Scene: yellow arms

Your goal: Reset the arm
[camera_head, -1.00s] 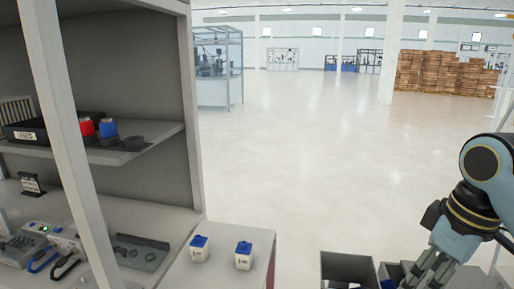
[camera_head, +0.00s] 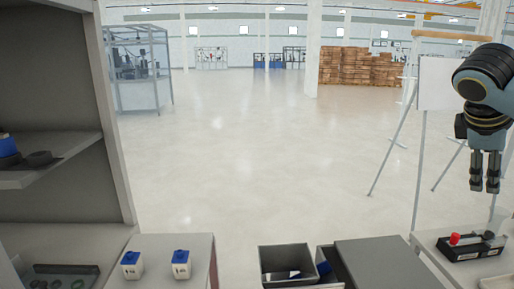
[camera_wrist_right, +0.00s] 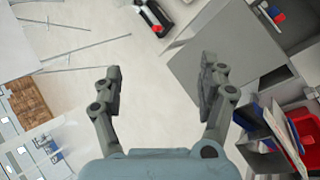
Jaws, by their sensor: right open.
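My right gripper (camera_head: 485,186) hangs at the right of the head view with its fingers pointing down, above and behind a black tray with a red-tipped item. In the right wrist view my right gripper (camera_wrist_right: 160,88) shows its two fingers spread wide apart with nothing between them. It is open and empty. My right arm comes in from the right edge of the head view. My left gripper is in neither current view.
Two white containers with blue lids (camera_head: 181,264) stand on a table at lower left. Dark open bins (camera_head: 287,262) stand at bottom centre. The black tray (camera_head: 470,246) rests on a right-hand surface. An easel-like stand (camera_head: 422,150) is near the arm. The middle floor is clear.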

